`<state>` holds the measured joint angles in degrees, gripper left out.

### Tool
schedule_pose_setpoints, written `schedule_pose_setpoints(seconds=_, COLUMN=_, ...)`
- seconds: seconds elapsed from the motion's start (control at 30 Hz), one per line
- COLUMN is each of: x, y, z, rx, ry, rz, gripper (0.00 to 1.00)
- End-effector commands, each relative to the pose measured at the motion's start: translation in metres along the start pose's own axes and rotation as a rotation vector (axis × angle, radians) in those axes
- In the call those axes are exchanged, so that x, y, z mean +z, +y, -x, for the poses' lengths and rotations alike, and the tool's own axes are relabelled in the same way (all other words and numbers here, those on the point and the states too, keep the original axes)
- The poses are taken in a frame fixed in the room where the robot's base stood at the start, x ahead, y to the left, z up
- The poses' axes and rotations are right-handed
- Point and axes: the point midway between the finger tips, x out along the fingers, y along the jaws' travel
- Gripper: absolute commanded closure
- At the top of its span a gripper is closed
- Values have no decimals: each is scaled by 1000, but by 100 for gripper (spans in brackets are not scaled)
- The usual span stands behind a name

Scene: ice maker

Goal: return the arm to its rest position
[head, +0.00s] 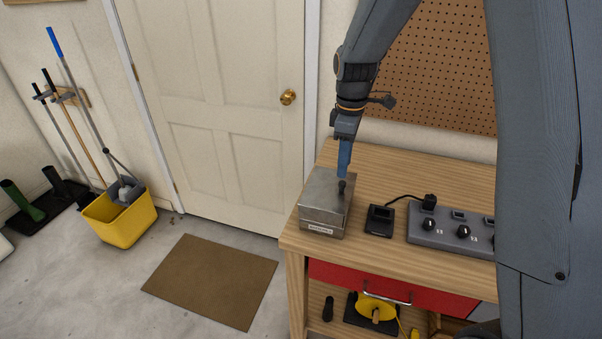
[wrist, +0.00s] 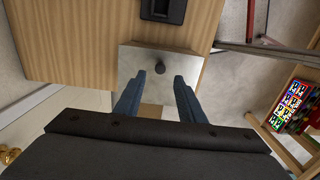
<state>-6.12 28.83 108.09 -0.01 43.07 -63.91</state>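My gripper (head: 344,172) hangs from my arm, pointing down at the left part of the wooden workbench. Its two blue fingers (wrist: 159,82) are apart in the wrist view, with nothing between them. A grey metal box (head: 319,206) with a small dark knob (head: 342,187) on top stands below the fingertips. In the wrist view the box's top (wrist: 190,62) lies beyond the fingers, and the knob (wrist: 159,68) shows in line with the gap between them. In the head view the fingertips look just above or beside the knob; I cannot tell whether they touch it.
The workbench (head: 400,170) also bears a small black device (head: 380,221) and a grey panel with knobs (head: 452,234). A pegboard (head: 440,70) is behind it. A red drawer (head: 390,285) is below.

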Motion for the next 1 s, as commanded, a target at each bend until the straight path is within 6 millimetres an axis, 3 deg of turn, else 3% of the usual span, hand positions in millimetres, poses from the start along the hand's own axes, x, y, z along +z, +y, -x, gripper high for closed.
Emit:
schedule_pose_setpoints(seconds=0.27, x=9, y=-9, z=-4, rx=7, ry=4, rz=-81, gripper=64)
schedule_pose_setpoints(seconds=0.37, x=28, y=-27, z=-14, rx=22, ry=14, rz=-249, gripper=64)
schedule_pose_setpoints(seconds=0.6, x=84, y=-99, z=-49, rx=61, ry=63, rz=-815, gripper=64)
schedule_pose_setpoints(seconds=0.73, x=105, y=-131, z=-66, rx=71, ry=90, rz=-1050, gripper=64)
schedule_pose_setpoints(seconds=0.87, x=116, y=-150, z=-75, rx=75, ry=106, rz=-1184, gripper=64)
schedule_pose_setpoints(seconds=1.0, x=119, y=-156, z=-77, rx=76, ry=111, rz=-1226, gripper=64)
